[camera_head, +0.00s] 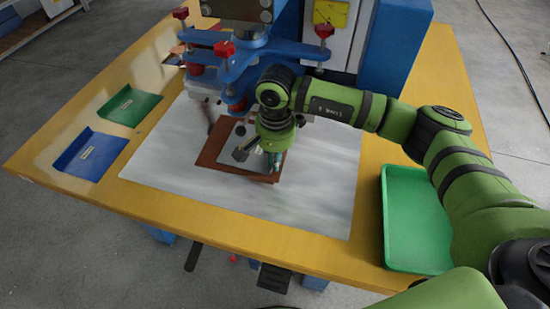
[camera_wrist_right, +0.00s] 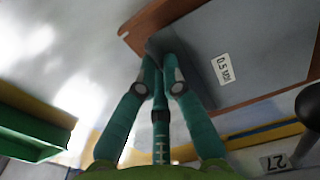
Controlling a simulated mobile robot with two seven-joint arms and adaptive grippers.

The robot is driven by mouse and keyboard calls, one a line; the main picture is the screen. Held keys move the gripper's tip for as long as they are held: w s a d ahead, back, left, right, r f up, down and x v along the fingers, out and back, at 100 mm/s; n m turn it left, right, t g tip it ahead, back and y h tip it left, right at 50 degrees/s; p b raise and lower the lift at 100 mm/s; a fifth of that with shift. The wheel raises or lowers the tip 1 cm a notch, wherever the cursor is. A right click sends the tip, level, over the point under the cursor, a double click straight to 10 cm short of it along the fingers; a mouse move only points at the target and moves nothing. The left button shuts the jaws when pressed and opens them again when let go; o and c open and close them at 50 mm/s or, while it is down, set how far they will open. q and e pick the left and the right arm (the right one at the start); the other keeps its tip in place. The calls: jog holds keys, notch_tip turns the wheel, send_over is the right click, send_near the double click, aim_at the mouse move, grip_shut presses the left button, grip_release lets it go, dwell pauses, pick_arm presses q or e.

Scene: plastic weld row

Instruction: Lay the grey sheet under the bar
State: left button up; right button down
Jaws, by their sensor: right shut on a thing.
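The grey sheet (camera_wrist_right: 260,50) carries a white label reading 0.5 and lies over a brown board (camera_wrist_right: 150,20) in the right wrist view. In the head view the brown board (camera_head: 212,156) is on the white work surface, in front of the blue press; my arm hides part of it and the sheet. The bar under the press head (camera_head: 245,65) cannot be made out clearly. My left gripper is not in view.
A small green tray (camera_head: 130,105) and a blue tray (camera_head: 92,155) lie at the table's left. A larger green tray (camera_head: 415,222) sits at the right, below my right arm. Red-knobbed clamps (camera_head: 222,50) stand out from the press. The white surface (camera_head: 300,205) in front is clear.

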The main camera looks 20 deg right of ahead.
jog(key=shift+f+b, duration=0.15)
jog(key=shift+b, duration=0.3)
dwell(0.3)
jog(key=c, duration=1.3)
grip_release()
jog(key=shift+r+p, duration=0.55)
jog(key=shift+r, duration=1.1)
jog(key=shift+s+a+r+p, duration=0.2)
jog(key=shift+s+a, duration=0.55)
jog(key=shift+s, duration=0.35)
jog(key=shift+s+a+r+p, duration=0.1)
jog(key=shift+s+a+r, duration=0.05)
jog(key=shift+s+a, duration=0.85)
jog(key=shift+s+a+r+p, duration=0.15)
jog(key=shift+s+a, duration=0.4)
jog(key=shift+s, duration=0.7)
jog(key=shift+r, duration=0.1)
